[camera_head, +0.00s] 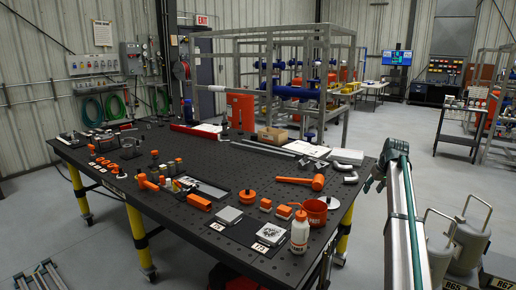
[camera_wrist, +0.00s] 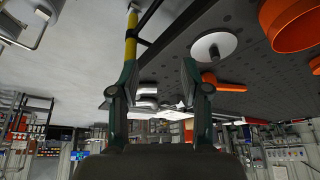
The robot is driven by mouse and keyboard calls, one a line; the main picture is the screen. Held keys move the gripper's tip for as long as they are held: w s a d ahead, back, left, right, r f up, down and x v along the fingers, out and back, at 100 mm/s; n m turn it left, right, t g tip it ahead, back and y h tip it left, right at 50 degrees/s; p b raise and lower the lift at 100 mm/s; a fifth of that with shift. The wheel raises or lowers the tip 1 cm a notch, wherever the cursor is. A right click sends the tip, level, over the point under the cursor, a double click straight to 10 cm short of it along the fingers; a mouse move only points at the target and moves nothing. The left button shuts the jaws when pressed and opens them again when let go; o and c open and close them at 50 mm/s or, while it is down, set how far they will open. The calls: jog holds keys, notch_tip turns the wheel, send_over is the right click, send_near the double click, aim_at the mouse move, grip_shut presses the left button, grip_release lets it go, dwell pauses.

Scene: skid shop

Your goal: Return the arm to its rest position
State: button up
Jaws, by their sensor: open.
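My gripper (camera_wrist: 158,72) shows in the wrist view with its two dark green fingers spread wide and nothing between them. In the head view, my silver arm with a green strip rises at the right, beside the table's right edge. Green parts at its upper end (camera_head: 377,172) are small, and their finger opening cannot be made out there. The gripper is off the table's side, apart from the objects on it. The wrist view looks upside down, with the table at the upper right.
The black perforated table (camera_head: 215,165) holds a red bucket (camera_head: 316,212), a white bottle (camera_head: 299,232), an orange mallet (camera_head: 302,181) and a white disc (camera_wrist: 214,45). Grey canisters (camera_head: 470,235) stand on the floor at right. Open floor lies beyond the table's right side.

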jog(key=s+a+f+m+g, duration=0.1)
jog(key=s+a+f, duration=0.25)
jog(key=f, duration=0.55)
jog(key=s+a+f, duration=0.3)
jog(key=s+f, duration=0.2)
jog(key=f, duration=0.3)
jog(key=s+a+f+m+g, duration=0.1)
jog(key=s+a+f, duration=0.25)
jog(key=f, duration=0.55)
jog(key=s+a+f+g, duration=0.2)
jog(key=s+a+f, duration=0.3)
jog(key=s+f, duration=0.6)
jog(key=s+a+f+g, duration=0.2)
jog(key=s+a+f, duration=0.3)
jog(key=s+f, duration=0.55)
jog(key=s+a+f+g, duration=0.2)
jog(key=s+a+f, duration=0.1)
jog(key=s, duration=0.9)
jog(key=s+a+f+n+g, duration=0.1)
jog(key=s+a+f, duration=0.2)
jog(key=s, duration=0.9)
jog(key=s+a+f+g, duration=0.2)
jog(key=s+f, duration=0.4)
jog(key=s, duration=0.6)
jog(key=shift+a+g, duration=0.3)
jog(key=shift+a, duration=0.6)
